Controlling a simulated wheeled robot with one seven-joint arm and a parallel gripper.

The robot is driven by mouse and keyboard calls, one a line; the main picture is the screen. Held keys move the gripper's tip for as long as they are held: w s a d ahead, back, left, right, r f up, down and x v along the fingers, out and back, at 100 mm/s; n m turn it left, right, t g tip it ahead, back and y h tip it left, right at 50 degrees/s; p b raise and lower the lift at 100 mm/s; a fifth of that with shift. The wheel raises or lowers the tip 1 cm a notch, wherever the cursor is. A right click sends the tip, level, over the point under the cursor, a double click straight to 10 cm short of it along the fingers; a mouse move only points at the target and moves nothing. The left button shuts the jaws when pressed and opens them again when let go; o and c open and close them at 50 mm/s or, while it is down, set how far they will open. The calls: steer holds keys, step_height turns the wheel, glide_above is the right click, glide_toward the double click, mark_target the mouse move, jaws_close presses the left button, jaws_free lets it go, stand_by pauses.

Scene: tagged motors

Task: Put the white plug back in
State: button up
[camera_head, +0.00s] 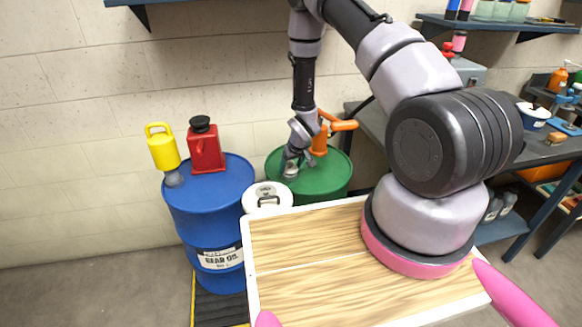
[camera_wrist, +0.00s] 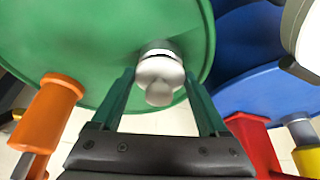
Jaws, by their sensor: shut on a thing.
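The white plug (camera_wrist: 160,72) is a pale round piece with a knob, between my gripper's fingers (camera_wrist: 159,80) in the wrist view. My gripper (camera_head: 291,163) is shut on it over the left part of the green drum's top (camera_head: 325,178). The plug shows small and grey-white in the head view (camera_head: 290,170). In the wrist view it lies against the green lid (camera_wrist: 80,45), near the rim. I cannot tell whether it sits in the opening or just above it, as it hides what is under it.
An orange pump (camera_head: 320,138) stands on the green drum, close to my gripper. A blue drum (camera_head: 215,205) at left bears a red can (camera_head: 206,150) and a yellow container (camera_head: 163,152). A white round container (camera_head: 267,199) stands between the drums. A workbench (camera_head: 375,125) is at right.

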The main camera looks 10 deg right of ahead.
stand_by(0.3)
steer(key=o, duration=1.2)
steer(key=shift+r, duration=3.5)
steer(key=shift+c, duration=0.3)
jaws_close()
steer(key=shift+f, duration=0.2)
